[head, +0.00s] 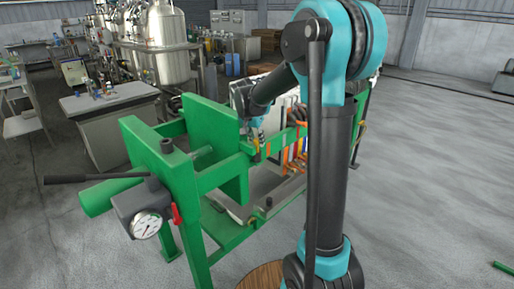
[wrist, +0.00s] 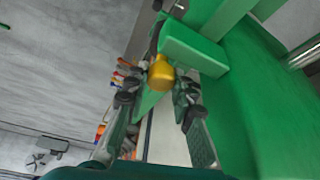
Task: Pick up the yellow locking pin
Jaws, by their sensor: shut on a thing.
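The yellow locking pin (wrist: 161,72) shows in the wrist view as a rounded yellow head against a green block of the frame. My gripper (wrist: 157,98) has its two dark fingers on either side, closed on the pin; the exact contact is hard to make out. In the head view my gripper (head: 256,142) is small, at the green rail in the middle of the frame. How deep the pin sits in the green block is hidden.
The green press frame (head: 215,135) carries a gauge (head: 146,224), a black lever and a red handle (head: 177,215) at its near end. Plates with coloured edges (head: 292,150) stand in it to the right of my gripper. Open floor (head: 430,160) lies to the right.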

